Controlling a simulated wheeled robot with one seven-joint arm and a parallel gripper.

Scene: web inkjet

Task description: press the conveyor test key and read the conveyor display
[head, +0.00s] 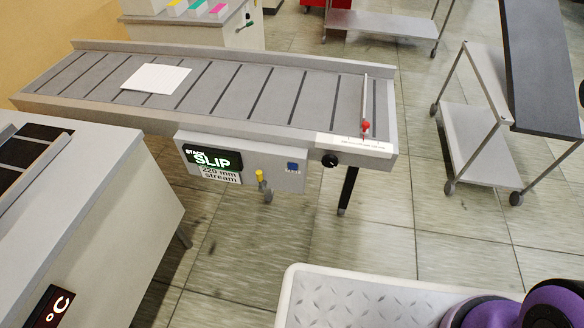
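The conveyor (225,90) runs across the upper left of the head view, with a white sheet (156,78) lying on its slatted bed. A control panel (265,177) hangs on its near side. The lit display (213,158) on the panel reads "STACK SLIP" in light letters on dark. A label (220,175) below it reads "220 mm stream". A small blue key (292,167) sits at the panel's right; the print under it is too small to read. Purple and dark parts of my arm show at the lower right. My gripper's fingers are not in view.
A red-knobbed stop bar (365,126) crosses the conveyor's right end. A grey cabinet (105,215) stands at left, a trolley (480,145) at right. Tiled floor (370,245) is clear before the conveyor.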

